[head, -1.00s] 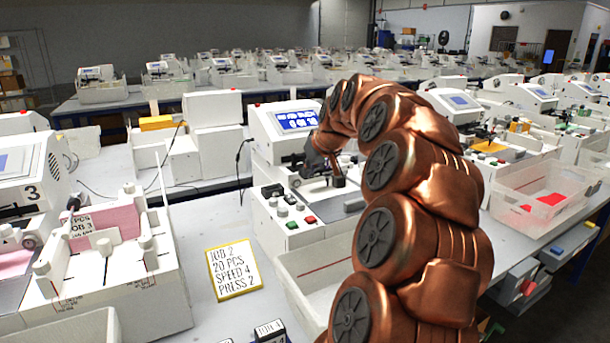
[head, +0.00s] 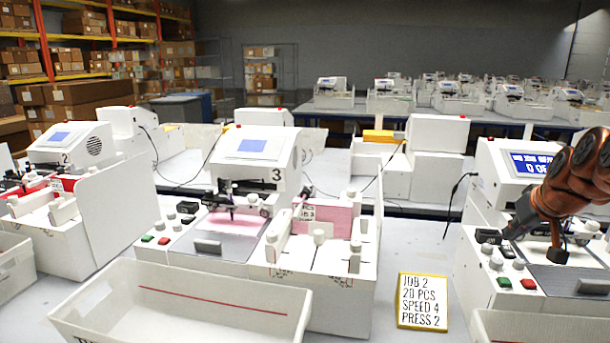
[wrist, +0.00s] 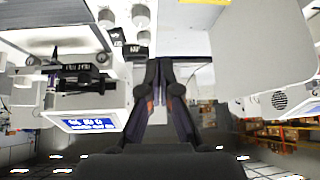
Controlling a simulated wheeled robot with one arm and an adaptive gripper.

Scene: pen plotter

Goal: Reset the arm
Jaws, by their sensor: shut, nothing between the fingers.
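My copper arm (head: 575,180) enters from the right edge of the head view. My gripper (head: 508,234) points down and left beside the black switches and grey knobs of the pen plotter at right (head: 480,262). In the wrist view my gripper (wrist: 161,62) has its dark fingers together with nothing between them. I cannot tell whether the fingertips touch the plotter. The plotter's lit blue screen (head: 532,163) is partly behind my arm. A green button (head: 504,282) and a red button (head: 528,284) show on its front.
A yellow-edged card (head: 422,301) reading JOB 2, 20 PCS, SPEED 4, PRESS 2 lies on the table. Plotter 3 (head: 257,150) stands at centre-left with pink sheets (head: 330,218). An empty white bin (head: 120,300) is in front of it. Shelves with boxes (head: 85,60) stand behind.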

